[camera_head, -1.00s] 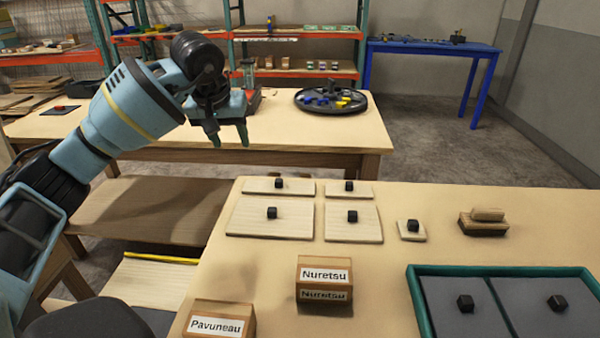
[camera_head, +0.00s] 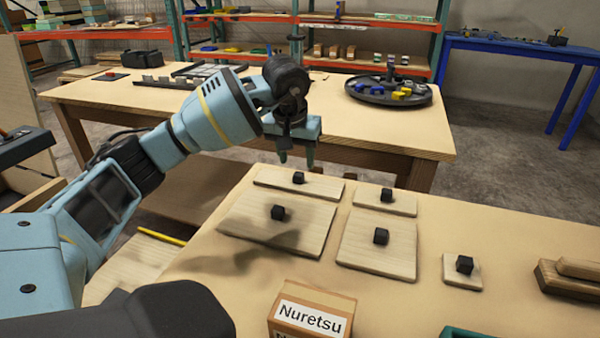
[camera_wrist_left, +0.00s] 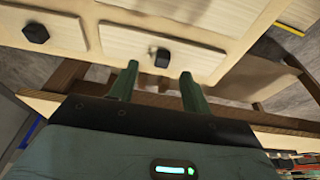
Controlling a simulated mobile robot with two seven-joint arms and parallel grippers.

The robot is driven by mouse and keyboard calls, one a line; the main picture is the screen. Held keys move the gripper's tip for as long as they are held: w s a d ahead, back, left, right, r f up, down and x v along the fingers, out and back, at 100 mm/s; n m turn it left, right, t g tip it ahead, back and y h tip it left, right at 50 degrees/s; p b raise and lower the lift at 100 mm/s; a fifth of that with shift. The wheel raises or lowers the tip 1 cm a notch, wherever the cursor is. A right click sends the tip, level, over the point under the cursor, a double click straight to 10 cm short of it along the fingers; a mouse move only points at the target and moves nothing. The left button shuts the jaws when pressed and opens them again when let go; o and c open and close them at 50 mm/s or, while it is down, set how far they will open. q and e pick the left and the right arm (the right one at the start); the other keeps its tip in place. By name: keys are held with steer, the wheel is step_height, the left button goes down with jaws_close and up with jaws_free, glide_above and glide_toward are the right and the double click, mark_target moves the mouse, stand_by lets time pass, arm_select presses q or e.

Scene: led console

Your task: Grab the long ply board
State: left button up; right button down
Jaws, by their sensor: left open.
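The long ply board (camera_head: 322,189) is a narrow pale strip with a black cube knob (camera_head: 298,177), lying at the far left edge of the near table. My left gripper (camera_head: 297,160) is open and empty, pointing down above and just behind this board. In the left wrist view the board (camera_wrist_left: 203,62) lies beyond the fingertips of my left gripper (camera_wrist_left: 159,72), its knob (camera_wrist_left: 162,57) appearing between them. The fingers look apart from the knob. My right gripper is not in view.
A shorter narrow board (camera_head: 398,204), two wider boards (camera_head: 300,232) (camera_head: 370,258) and a small square (camera_head: 455,275) lie close by, each with a black knob. A Nuretsu box (camera_head: 305,292) stands in front. A wooden block (camera_head: 570,282) is at right.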

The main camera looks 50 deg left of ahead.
mark_target(299, 174)
arm_select(q)
steer(key=shift+x, duration=0.95)
steer(key=shift+w+a+f+b, duration=0.15)
steer(key=shift+w+a+f, duration=0.2)
steer(key=shift+f, duration=0.45)
steer(key=shift+w+a+f+b, duration=0.1)
steer(key=shift+w+a+f, duration=0.25)
steer(key=shift+f, duration=0.4)
steer(key=shift+w+a+f+b, duration=0.15)
steer(key=shift+w+a+f, duration=0.15)
steer(key=shift+f, duration=0.5)
jaws_close()
